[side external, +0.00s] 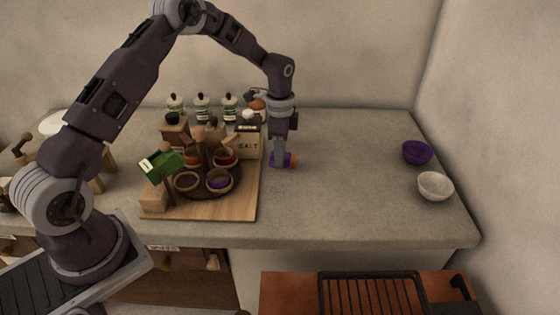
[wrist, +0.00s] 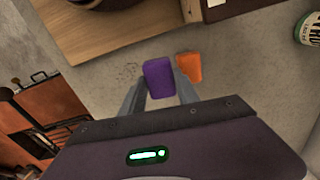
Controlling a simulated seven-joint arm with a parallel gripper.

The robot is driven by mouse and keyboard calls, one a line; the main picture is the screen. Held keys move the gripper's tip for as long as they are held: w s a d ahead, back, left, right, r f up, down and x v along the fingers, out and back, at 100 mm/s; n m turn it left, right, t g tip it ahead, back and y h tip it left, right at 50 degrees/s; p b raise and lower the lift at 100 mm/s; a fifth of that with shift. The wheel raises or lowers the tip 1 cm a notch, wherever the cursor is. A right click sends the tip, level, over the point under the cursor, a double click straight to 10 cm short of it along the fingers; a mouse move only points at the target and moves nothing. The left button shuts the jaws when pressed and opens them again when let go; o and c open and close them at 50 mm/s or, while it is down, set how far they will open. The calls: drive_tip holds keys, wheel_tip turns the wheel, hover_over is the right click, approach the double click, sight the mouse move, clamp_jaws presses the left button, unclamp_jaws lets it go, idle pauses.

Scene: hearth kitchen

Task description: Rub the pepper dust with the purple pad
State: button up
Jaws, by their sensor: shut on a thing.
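The purple pad (wrist: 159,79) is between the two fingers of my gripper (wrist: 160,90), which is shut on it. In the side view the pad (side external: 276,160) is low at the counter, just right of the wooden board, under my gripper (side external: 279,158). I cannot tell whether the pad touches the counter. The pepper dust (wrist: 129,71) is a faint patch of dark specks on the counter, just left of the pad in the wrist view. It shows faintly in the side view (side external: 278,190), in front of my gripper.
An orange pad (wrist: 189,67) lies close beside the purple one. The wooden board (side external: 235,205) with a round tray of small bowls and a salt box (side external: 249,142) stands left. A purple bowl (side external: 417,153) and a white bowl (side external: 435,186) stand right. The counter between is clear.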

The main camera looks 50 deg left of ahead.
drive_tip(key=shift+r, duration=0.5)
drive_tip(key=shift+r, duration=1.55)
